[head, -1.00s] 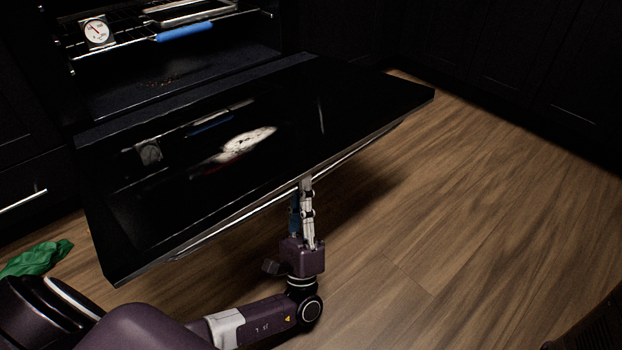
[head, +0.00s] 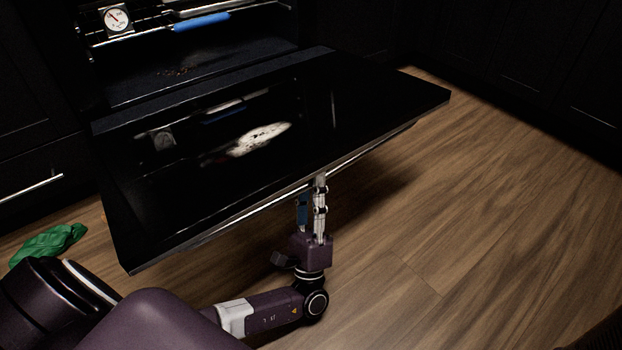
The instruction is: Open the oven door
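The black oven door (head: 215,195) is swung down, lying about level in front of the oven cavity (head: 190,75). Its glossy inner face points up and reflects the rack. The metal handle (head: 255,208) runs beneath its front edge. My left gripper (head: 311,184) points up at the handle from below, right of its middle. One pale finger reaches up in front of the handle; the darker finger goes up behind it. The door and handle partly hide the fingertips, so how tightly they close does not show. My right gripper is not in view.
Inside the oven is a wire rack (head: 150,32) with a round dial thermometer (head: 117,19) and a blue-handled item (head: 202,22). A green cloth (head: 48,243) lies on the floor at left. The wooden floor (head: 480,220) at right is clear. Dark cabinets (head: 500,55) stand behind.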

